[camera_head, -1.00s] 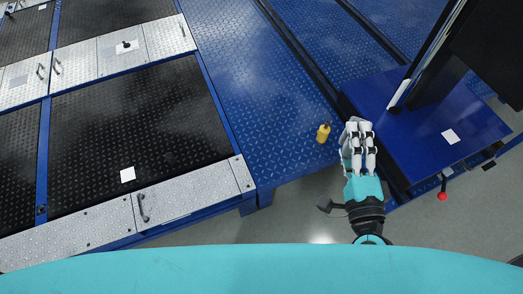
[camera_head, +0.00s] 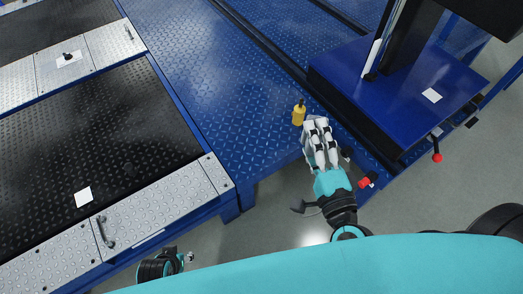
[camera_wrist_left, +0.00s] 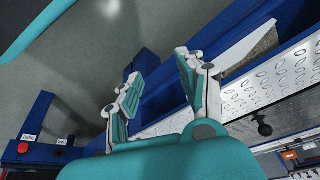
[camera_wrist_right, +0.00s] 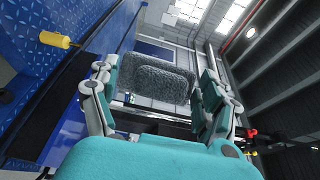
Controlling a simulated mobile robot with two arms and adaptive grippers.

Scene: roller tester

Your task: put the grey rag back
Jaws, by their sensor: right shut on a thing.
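The grey rag (camera_wrist_right: 155,78) shows in the right wrist view as a fuzzy grey pad between the fingers of my right gripper (camera_wrist_right: 158,90), which is shut on it. In the head view my right gripper (camera_head: 317,128) is above the edge of the blue tread plate, just right of and nearer than a yellow bottle; its fingers hide most or all of the rag there. My left gripper (camera_wrist_left: 162,85) has its fingers apart with nothing between them in the left wrist view, near a blue frame edge. In the head view only part of my left arm shows at the bottom.
The yellow bottle (camera_head: 299,115) stands on the blue tread plate (camera_head: 225,110). Black plates (camera_head: 90,140) lie at left. Grey floor is open in front.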

